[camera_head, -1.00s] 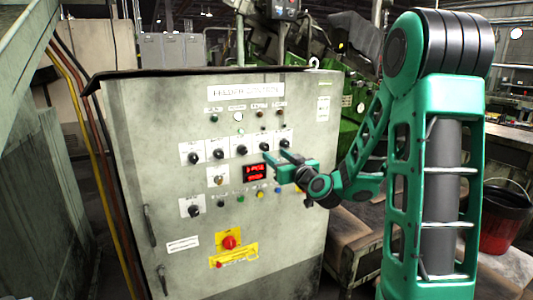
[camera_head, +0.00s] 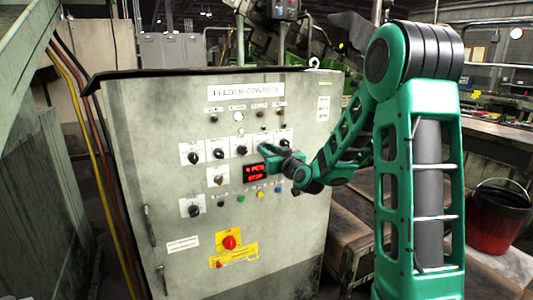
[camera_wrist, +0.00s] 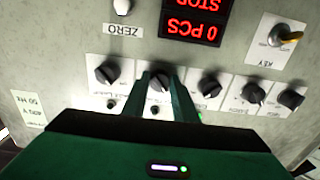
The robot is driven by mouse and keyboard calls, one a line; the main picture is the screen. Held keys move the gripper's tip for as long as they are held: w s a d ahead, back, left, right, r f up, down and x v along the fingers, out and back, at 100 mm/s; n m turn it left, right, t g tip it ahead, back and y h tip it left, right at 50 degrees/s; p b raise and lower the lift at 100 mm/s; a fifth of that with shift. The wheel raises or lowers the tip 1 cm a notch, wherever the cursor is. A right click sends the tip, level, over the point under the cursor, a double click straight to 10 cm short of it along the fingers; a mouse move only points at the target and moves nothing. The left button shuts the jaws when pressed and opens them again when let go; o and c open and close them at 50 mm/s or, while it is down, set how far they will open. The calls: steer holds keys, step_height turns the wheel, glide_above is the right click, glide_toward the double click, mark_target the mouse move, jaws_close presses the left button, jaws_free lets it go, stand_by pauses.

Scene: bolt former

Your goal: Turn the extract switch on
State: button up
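The grey feeder control cabinet (camera_head: 150,120) faces me with a row of several black rotary switches across its middle. In the wrist view the row appears upside down, and the small labels are too blurred for me to tell which is the extract switch. My gripper (camera_head: 271,150) is at the panel, around the fourth switch from the left in the head view. In the wrist view its two green fingers (camera_wrist: 161,78) are apart, one on each side of a black switch (camera_wrist: 160,84). I cannot tell whether they touch it. A neighbouring switch (camera_wrist: 107,73) stands close beside the fingers.
A red display (camera_head: 256,173) reading 0 PCS and STOP sits below the row. A key switch (camera_wrist: 288,37) and a white button (camera_wrist: 122,6) are also on the panel. Below are several coloured buttons and a red rotary switch (camera_head: 229,242). A red bucket (camera_head: 492,232) stands at right.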

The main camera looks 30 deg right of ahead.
steer(key=shift+m, duration=0.3)
steer(key=m, duration=1.7)
steer(key=shift+a, duration=0.1)
steer(key=shift+m, duration=0.3)
stand_by(0.4)
steer(key=o, duration=1)
steer(key=shift+o, duration=0.2)
